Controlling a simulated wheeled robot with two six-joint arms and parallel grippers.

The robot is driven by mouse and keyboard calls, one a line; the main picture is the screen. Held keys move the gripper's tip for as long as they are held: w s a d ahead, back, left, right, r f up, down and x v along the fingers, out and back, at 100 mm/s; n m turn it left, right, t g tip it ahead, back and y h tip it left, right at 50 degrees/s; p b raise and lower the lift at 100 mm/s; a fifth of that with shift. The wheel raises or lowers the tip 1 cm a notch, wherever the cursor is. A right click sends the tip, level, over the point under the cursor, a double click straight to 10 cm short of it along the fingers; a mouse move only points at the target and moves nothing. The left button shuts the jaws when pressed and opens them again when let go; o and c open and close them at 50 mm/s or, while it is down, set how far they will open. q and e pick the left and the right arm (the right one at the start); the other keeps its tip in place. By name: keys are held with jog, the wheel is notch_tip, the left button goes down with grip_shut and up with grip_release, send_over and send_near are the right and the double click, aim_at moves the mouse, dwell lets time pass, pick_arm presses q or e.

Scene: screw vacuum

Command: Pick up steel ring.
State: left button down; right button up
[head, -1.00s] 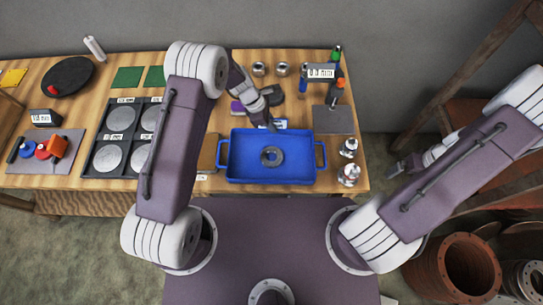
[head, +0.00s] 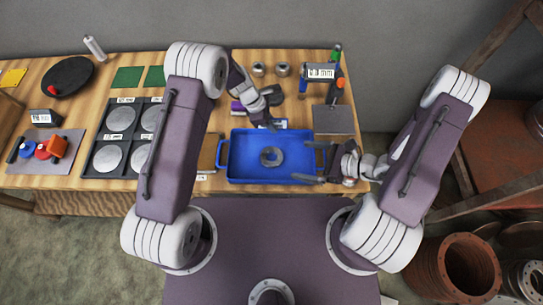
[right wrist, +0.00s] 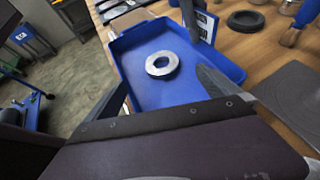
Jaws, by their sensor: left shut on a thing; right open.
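The steel ring (head: 278,161) lies flat on the floor of the blue tray (head: 240,171), near its middle. It also shows in the right wrist view (right wrist: 152,69), uncovered. My left gripper (head: 271,124) is shut at the tray's back rim and seems to hold that rim. In the right wrist view its finger comes down at the tray wall. My right gripper (head: 315,162) is open and empty at the tray's right end. Its two fingers also show in the right wrist view (right wrist: 164,88), apart, with the ring beyond them.
A grey square plate (head: 333,120) lies right of the tray's back corner. A black ring (right wrist: 245,21) lies behind the tray. Disc holders (head: 88,165) stand left, beyond my left arm. Bottles and a label stand (head: 321,72) occupy the back right.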

send_near(266, 156)
jog(key=shift+a+r, duration=0.15)
jog(key=shift+a, duration=0.15)
jog(key=x, duration=0.5)
jog(key=shift+w+f, duration=0.1)
jog(key=shift+f, duration=0.15)
jog(key=c, duration=2.1)
